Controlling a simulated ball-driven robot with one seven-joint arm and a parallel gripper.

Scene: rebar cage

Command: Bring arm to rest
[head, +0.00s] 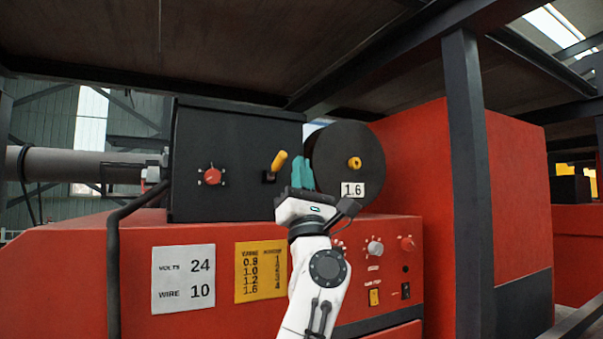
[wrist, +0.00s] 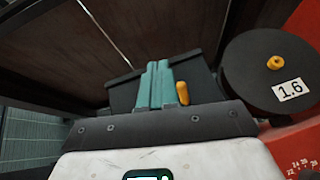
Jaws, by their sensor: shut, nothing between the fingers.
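My gripper (head: 301,174) is raised in front of the red machine, with its teal fingers pointing up and pressed together, empty. It also shows in the wrist view (wrist: 155,86), fingers side by side. In the head view the fingers stand between the black box (head: 235,150) and the black spool (head: 345,155) marked 1.6. My white arm rises from the bottom and hides part of the control panel. Whether the fingers touch anything behind them cannot be told.
The box carries a red knob (head: 212,175) and a yellow lever (head: 279,161). A white plate (head: 183,278) and a yellow plate (head: 261,271) are on the machine's front. A dark post (head: 468,180) stands at right. A dark ceiling (head: 200,45) hangs overhead.

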